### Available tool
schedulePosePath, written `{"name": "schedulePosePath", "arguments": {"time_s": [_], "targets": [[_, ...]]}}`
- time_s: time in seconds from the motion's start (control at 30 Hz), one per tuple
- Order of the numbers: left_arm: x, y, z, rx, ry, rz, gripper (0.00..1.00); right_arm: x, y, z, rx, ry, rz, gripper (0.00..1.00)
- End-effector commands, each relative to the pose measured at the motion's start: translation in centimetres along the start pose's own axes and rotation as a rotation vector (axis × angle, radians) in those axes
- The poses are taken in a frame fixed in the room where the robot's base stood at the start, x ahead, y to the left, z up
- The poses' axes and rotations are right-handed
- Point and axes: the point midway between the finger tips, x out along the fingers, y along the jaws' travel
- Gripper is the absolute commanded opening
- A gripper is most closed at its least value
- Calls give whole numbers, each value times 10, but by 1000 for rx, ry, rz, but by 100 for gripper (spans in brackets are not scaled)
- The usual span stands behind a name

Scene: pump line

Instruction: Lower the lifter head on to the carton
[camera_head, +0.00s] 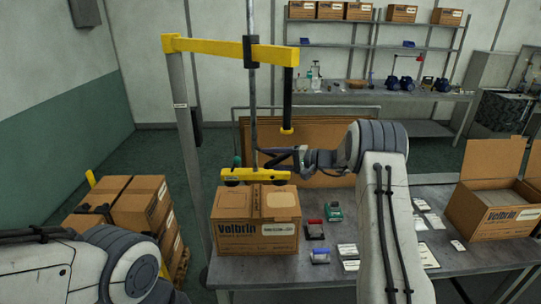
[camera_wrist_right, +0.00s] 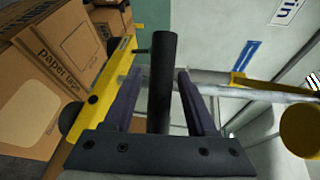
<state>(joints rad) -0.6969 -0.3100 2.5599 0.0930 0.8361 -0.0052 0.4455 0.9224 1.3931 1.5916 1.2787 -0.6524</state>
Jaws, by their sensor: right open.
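The cardboard carton (camera_head: 258,238), marked Velbrin, stands closed on the grey table. The yellow lifter head (camera_head: 255,175) hangs level from a vertical tube, over the back part of the carton's top in the head view. Its dark suction cups are at its underside; whether they touch the carton I cannot tell. My right gripper (camera_head: 272,157) is just above the lifter head, at its handle. In the right wrist view the black handle (camera_wrist_right: 162,85) stands between the two open fingers, with the yellow head (camera_wrist_right: 103,82) to the left. My left gripper is out of view; only its arm shows.
The yellow crane arm (camera_head: 225,50) on a grey post stands left of the carton. Small parts and labels lie on the table (camera_head: 455,265) to the right, beside an open carton (camera_head: 495,205). Stacked cartons (camera_head: 135,205) stand on a pallet at left. A shelf bench is behind.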

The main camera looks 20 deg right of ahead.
Motion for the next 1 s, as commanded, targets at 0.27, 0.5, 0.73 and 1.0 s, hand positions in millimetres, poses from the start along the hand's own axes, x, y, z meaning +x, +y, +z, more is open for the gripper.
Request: {"name": "schedulePosePath", "arguments": {"time_s": [0.27,0.5,0.73,1.0], "targets": [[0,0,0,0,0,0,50,2,0,0,0,0,0,53],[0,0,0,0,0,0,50,1,1,0,0,-1,1,0],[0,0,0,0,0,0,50,1,1,0,1,-1,1,0],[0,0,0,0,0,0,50,1,1,0,1,-1,2,0]]}}
